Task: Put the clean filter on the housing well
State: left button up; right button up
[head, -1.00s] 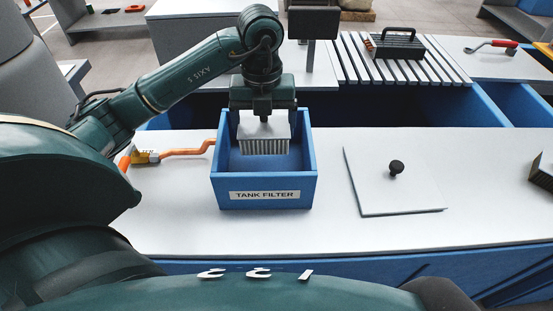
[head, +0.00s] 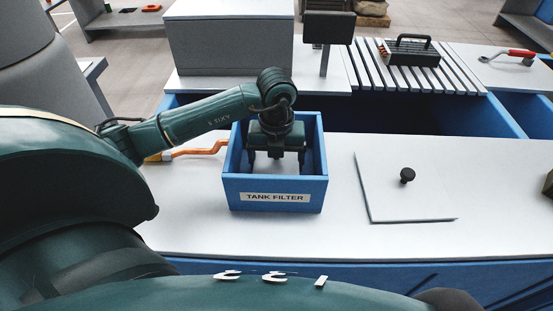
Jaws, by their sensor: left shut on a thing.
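The housing well is an open blue box (head: 275,208) with a "TANK FILTER" label on its front, standing on the pale bench. My left gripper (head: 276,160) reaches down into it from above. It is shut on the pale filter (head: 276,168), which shows as a light patch between the fingers. The filter is inside the well, its lower part hidden by the front wall. I cannot tell whether it touches the bottom. My right gripper is not in view.
A square pale lid (head: 400,195) with a black knob lies right of the well. An orange-handled tool (head: 195,152) lies left of it. A dark block with a handle (head: 411,52) sits on slats behind. A dark object (head: 548,184) is at the right edge.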

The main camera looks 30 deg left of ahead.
pick_arm(q)
jog(key=shift+f, duration=0.2)
jog(key=o, duration=0.9)
jog(key=shift+r, duration=0.1)
jog(key=shift+o, duration=0.2)
jog(key=shift+r, duration=0.3)
notch_tip(320, 180, up, 12)
jog(key=shift+f, duration=0.15)
